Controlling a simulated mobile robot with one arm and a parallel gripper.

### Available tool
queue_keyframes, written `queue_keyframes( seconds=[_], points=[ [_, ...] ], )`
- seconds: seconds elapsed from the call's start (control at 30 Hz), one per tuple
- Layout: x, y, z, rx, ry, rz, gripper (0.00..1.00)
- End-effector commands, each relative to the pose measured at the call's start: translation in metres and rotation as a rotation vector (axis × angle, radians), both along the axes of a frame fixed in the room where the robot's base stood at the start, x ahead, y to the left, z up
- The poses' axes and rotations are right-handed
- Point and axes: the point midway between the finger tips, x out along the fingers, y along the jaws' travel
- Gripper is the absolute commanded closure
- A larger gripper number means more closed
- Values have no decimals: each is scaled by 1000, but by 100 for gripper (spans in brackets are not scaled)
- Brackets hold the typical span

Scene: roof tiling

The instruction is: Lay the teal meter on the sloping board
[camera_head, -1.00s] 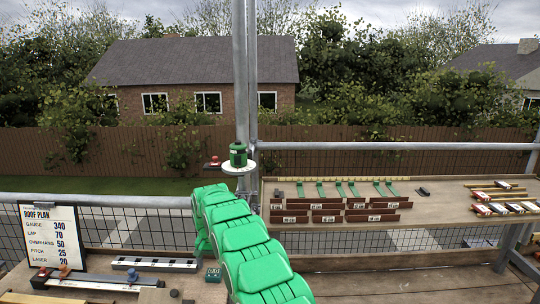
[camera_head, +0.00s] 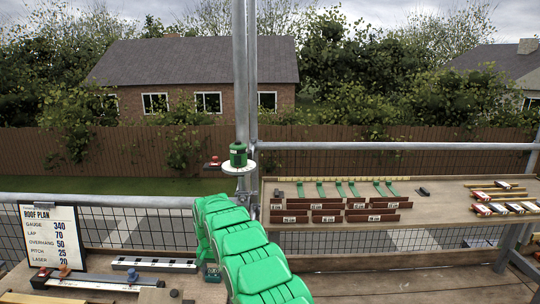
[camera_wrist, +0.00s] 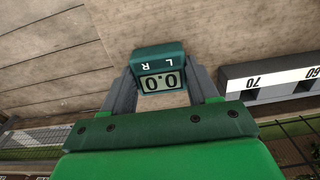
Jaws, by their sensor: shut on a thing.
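The teal meter (camera_wrist: 158,70) shows in the wrist view between the two grey fingers of my gripper (camera_wrist: 163,88), which is shut on it. Its display reads 0.0, and the letters L and R appear upside down. In the head view a small part of the meter (camera_head: 211,272) shows beside my green arm, which hides the gripper. A wooden surface (camera_wrist: 210,25) lies beyond the meter; I cannot tell whether they touch. I cannot tell for sure which surface is the sloping board.
A wooden board (camera_head: 440,208) at the right holds brown strips (camera_head: 325,206), green pieces (camera_head: 340,190) and several tools. A marked gauge (camera_wrist: 275,82) lies right of the meter. A metal post (camera_head: 240,90) stands behind my arm.

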Motion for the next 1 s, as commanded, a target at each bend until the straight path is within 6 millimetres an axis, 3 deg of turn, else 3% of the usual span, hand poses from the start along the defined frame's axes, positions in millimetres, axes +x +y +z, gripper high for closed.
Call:
queue_keyframes(
  seconds=[0.27, 1.0],
  points=[
    [0, 0, 6, 0, -1, 0, 65],
    [0, 0, 49, -1, 1, 0, 65]
  ],
)
